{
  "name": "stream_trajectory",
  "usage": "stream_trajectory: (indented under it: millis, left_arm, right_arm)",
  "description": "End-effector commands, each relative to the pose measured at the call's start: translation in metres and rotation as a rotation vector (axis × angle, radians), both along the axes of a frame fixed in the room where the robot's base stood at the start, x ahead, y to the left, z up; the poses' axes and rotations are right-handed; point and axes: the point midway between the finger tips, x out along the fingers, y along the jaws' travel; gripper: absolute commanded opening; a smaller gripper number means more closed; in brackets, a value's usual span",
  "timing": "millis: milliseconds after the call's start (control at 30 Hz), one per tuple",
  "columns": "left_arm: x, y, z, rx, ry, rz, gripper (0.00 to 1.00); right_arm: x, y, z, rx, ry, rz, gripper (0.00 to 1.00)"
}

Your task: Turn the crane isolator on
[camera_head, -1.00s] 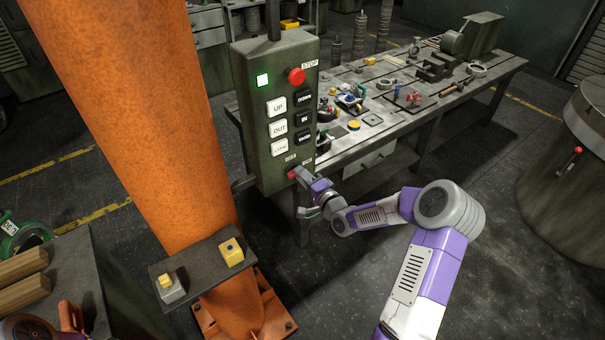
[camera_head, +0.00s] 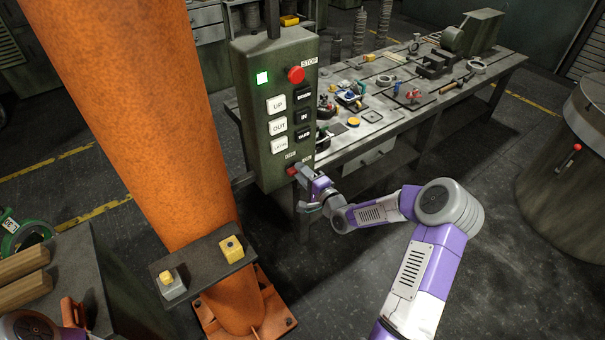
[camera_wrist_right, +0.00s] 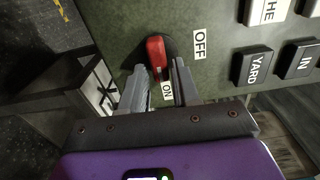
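The crane isolator is a red lever (camera_wrist_right: 156,52) on a dark round base, low on the green pendant box (camera_head: 252,120). In the right wrist view its free end points at the ON label (camera_wrist_right: 167,91), and the OFF label (camera_wrist_right: 200,44) is off to its side. My right gripper (camera_wrist_right: 161,72) has one finger on each side of the lever's end, with a narrow gap showing between them. In the head view my right gripper (camera_head: 297,172) is at the box's lower right corner, partly covering the red lever. My left gripper is out of view.
The box carries a lit green lamp (camera_head: 262,78), a red STOP button (camera_head: 296,75) and several black and white buttons. An orange column (camera_head: 130,100) stands left of it. A cluttered workbench (camera_head: 440,110) is behind. Open floor lies right of my arm.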

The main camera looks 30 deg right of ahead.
Motion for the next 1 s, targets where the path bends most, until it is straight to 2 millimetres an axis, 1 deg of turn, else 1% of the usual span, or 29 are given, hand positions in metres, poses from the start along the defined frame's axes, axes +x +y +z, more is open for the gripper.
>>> stream_trajectory:
  millis: [33, 67, 100, 333, 400, 467, 700, 800, 900, 1000]
  left_arm:
    - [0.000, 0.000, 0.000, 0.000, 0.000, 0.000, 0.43]
    - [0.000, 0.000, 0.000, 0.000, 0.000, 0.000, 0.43]
    - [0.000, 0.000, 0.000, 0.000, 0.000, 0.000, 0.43]
    - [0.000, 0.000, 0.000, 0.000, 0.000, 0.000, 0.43]
    - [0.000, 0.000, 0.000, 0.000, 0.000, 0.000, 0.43]
    - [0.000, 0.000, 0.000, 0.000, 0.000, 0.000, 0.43]
    - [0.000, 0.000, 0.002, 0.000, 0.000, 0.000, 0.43]
    - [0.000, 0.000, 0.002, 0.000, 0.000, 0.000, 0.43]
    - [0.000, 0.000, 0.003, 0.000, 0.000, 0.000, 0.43]
    - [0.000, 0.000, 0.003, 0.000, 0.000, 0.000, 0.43]
  right_arm:
    - [0.000, 0.000, 0.000, 0.000, 0.000, 0.000, 0.39]
    - [0.000, 0.000, 0.000, -0.001, 0.000, 0.000, 0.44]
    - [0.000, 0.000, 0.000, -0.001, 0.000, 0.000, 0.45]
    - [0.000, 0.000, 0.000, -0.002, 0.000, 0.000, 0.45]
    - [-0.004, -0.001, 0.000, -0.003, 0.001, 0.000, 0.45]
    - [-0.010, -0.001, 0.000, -0.003, 0.001, 0.000, 0.45]
    - [-0.050, -0.005, 0.000, -0.002, 0.002, -0.002, 0.45]
    - [-0.064, -0.006, 0.000, -0.002, 0.001, -0.001, 0.45]
    - [-0.072, -0.006, 0.000, -0.001, 0.001, 0.000, 0.45]
    - [-0.075, -0.006, 0.000, -0.002, 0.000, 0.000, 0.45]
